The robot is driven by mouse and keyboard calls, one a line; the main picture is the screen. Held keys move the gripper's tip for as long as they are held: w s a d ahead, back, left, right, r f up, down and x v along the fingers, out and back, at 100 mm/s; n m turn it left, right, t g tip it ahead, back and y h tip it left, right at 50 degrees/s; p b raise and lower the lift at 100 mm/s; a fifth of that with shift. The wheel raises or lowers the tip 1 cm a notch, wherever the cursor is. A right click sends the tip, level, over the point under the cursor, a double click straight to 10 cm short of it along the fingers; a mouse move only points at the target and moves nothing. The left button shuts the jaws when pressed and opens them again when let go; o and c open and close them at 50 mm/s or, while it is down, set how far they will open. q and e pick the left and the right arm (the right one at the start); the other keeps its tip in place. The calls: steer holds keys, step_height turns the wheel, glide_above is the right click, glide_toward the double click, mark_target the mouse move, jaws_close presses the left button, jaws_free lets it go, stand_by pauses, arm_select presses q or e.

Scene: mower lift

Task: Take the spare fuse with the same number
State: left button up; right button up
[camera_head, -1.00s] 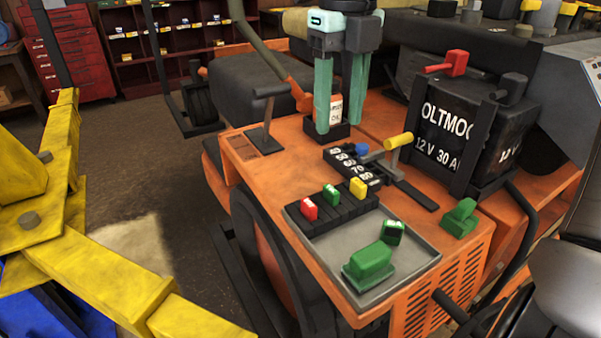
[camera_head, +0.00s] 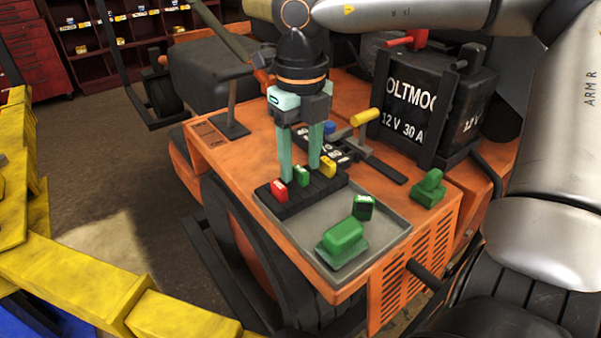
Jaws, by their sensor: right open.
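Three small spare fuses stand in a black slotted rack (camera_head: 292,208): a red fuse (camera_head: 279,190), a green fuse (camera_head: 301,175) and a yellow fuse (camera_head: 327,166). Their printed numbers are too small to read. My right gripper (camera_head: 301,174) points down over the rack with its teal fingers open. The green fuse shows between the fingertips; I cannot tell whether they touch it. A loose green fuse (camera_head: 363,207) lies in the grey tray (camera_head: 300,226). Behind is a black fuse block with white digits, partly hidden, with a blue fuse (camera_head: 329,127). My left gripper is not in view.
A green block-shaped part (camera_head: 342,241) lies in the tray and another green part (camera_head: 429,188) on the orange mower body. A yellow-handled lever (camera_head: 364,118) stands behind the rack. A black battery (camera_head: 432,105) is at the right. Yellow lift beams (camera_head: 70,280) fill the lower left.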

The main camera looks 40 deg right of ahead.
steer(key=shift+f, duration=0.3)
jaws_close()
stand_by(0.4)
